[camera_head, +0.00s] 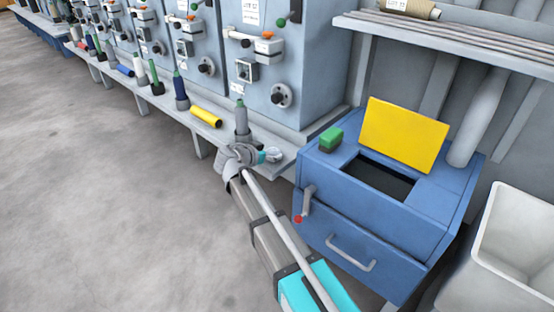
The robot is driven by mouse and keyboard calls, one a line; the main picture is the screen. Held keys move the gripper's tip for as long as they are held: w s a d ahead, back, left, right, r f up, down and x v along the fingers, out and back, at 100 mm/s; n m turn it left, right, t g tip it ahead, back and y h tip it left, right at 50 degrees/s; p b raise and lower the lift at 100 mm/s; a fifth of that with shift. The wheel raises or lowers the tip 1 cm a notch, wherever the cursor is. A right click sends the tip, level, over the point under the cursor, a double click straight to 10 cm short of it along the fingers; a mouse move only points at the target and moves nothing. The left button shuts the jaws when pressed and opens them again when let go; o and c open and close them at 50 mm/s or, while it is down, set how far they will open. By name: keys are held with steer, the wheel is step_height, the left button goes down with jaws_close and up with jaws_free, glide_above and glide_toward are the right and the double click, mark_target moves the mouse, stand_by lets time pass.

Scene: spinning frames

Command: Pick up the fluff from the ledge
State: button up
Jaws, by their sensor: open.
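A small pale grey tuft, which looks like the fluff (274,154), lies on the grey ledge (285,138) near its right end. My gripper (262,157) is at the ledge's front edge, just left of the fluff, with a teal fingertip close to it. The jaws are open. I cannot tell whether the fingertip touches the fluff. My arm runs up from the bottom of the picture and hides part of the ledge's front.
A grey bobbin (241,120) stands upright on the ledge behind my gripper, and a yellow one (206,117) lies to its left. A blue cabinet (385,225) with a raised yellow lid (403,135) stands right. The floor at left is clear.

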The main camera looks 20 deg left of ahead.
steer(key=shift+w+d+f, duration=0.2)
steer(key=shift+w, duration=0.25)
steer(key=c, duration=0.8)
